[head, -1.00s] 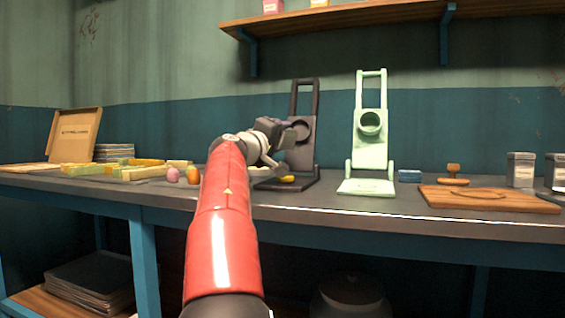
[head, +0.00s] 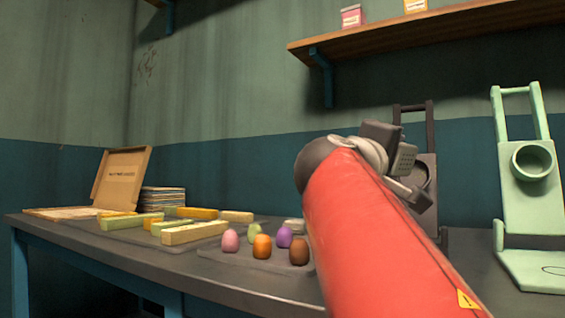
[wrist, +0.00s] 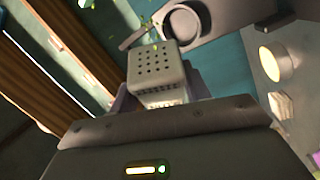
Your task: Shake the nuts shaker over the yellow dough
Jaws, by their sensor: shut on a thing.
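My gripper (head: 388,165) is shut on a grey, box-shaped shaker (head: 404,159) with a perforated end. It is raised in front of the dark press (head: 431,168). In the wrist view the shaker (wrist: 157,72) shows its dotted face, tilted, with small green bits (wrist: 84,4) in the air beyond it. The yellow dough is not visible in the head view; my red arm covers the base of the dark press. I cannot identify the dough in the wrist view, where a ring of the dark press (wrist: 182,22) shows near the top.
A mint-green press (head: 528,200) stands at the right. Several coloured, egg-shaped pieces (head: 262,246) sit left of my arm. Pale and yellow bars (head: 194,232), an open box (head: 121,178) and a stack (head: 163,201) lie farther left. A shelf (head: 440,32) hangs above.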

